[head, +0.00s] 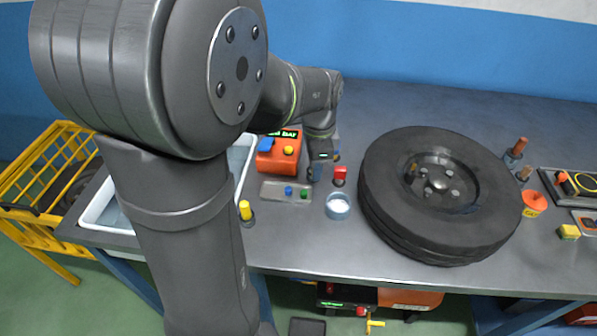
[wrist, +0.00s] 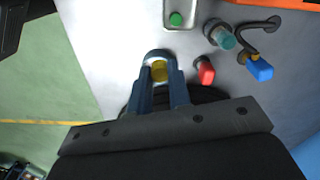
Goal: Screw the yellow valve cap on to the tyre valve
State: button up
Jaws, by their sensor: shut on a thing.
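My gripper (wrist: 159,72) is shut on the yellow valve cap (wrist: 159,70), which shows between the two fingers in the wrist view. In the head view my gripper (head: 317,172) is above the bench, left of the tyre (head: 385,215) and close to the tray's right end; the held cap cannot be made out there. The tyre lies flat on the bench around a dark hub (head: 437,180). Its dark edge (wrist: 208,94) seems to show behind my gripper in the wrist view. I cannot make out the tyre valve in either view.
A small tray (head: 272,192) holds blue and green caps. A red-topped piece (head: 339,174), a round dish (head: 338,207) and an orange box (head: 270,163) stand near my gripper. A yellow-topped post (head: 245,210) is at the front left. Several items stand right of the tyre.

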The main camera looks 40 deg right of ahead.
jog(key=s+d+r+m, duration=0.1)
jog(key=s+d+r, duration=0.1)
jog(key=d, duration=0.4)
jog(key=s+d+r+m, duration=0.1)
jog(key=s+d+r, duration=0.1)
jog(key=d, duration=0.3)
jog(key=m, duration=0.3)
send_near(414, 166)
jog(key=shift+f, duration=2.3)
jog(key=shift+f, duration=1.35)
jog(key=m, duration=0.4)
jog(key=shift+m, duration=0.4)
jog(key=m, duration=1.2)
jog(key=shift+m, duration=0.4)
